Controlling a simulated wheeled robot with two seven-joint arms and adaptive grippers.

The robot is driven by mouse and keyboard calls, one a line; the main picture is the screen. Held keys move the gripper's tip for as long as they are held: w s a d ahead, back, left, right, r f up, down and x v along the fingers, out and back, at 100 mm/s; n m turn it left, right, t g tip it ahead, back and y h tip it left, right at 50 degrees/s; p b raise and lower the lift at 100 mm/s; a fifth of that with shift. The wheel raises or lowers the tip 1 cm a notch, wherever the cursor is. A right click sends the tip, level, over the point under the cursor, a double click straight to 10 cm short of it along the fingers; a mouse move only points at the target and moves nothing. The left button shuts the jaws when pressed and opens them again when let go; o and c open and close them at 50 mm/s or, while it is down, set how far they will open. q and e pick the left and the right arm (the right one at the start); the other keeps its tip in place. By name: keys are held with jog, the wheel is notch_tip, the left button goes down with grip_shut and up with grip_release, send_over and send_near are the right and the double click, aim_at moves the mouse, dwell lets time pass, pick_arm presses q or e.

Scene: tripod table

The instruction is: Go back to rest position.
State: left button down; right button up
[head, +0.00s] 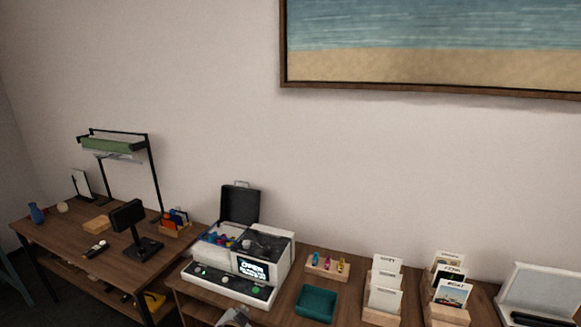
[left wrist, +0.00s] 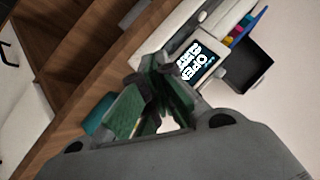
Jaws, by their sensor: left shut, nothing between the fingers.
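My left gripper (left wrist: 150,75) shows in the left wrist view with its green-padded fingers together and nothing between them. Beyond the fingertips is the white machine (left wrist: 172,32) with its lit screen (left wrist: 202,60). In the head view a small grey piece, probably of my left arm, shows at the bottom edge, in front of the white machine (head: 225,285). The fingers cannot be made out there. My right gripper is in neither view.
The right table holds a teal tray (head: 316,303), a small wooden holder (head: 327,266) and card racks (head: 383,290). The left table (head: 60,235) carries a black stand (head: 130,222) and a lamp-like frame (head: 155,165). The wall above is clear except a framed picture (head: 430,50).

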pick_arm(q)
jog(key=s+a+f+n+g+h, duration=0.1)
jog(key=s+a+n+g, duration=0.25)
jog(key=s, duration=0.95)
jog(key=s+a+f+n+g, duration=0.1)
jog(key=s+a+n+g, duration=0.2)
jog(key=s, duration=0.9)
notch_tip(320, 180, down, 33)
jog(key=s+m+g, duration=0.1)
jog(key=s+g, duration=0.1)
jog(key=s, duration=0.1)
jog(key=s+a+f, duration=0.2)
jog(key=s+f, duration=0.8)
jog(key=s, duration=0.1)
jog(key=s+a+f, duration=0.2)
jog(key=s+f, duration=0.7)
jog(key=s, duration=0.2)
jog(key=shift+a+f+g, duration=0.3)
jog(key=shift+f+g, duration=0.1)
jog(key=shift+g, duration=0.05)
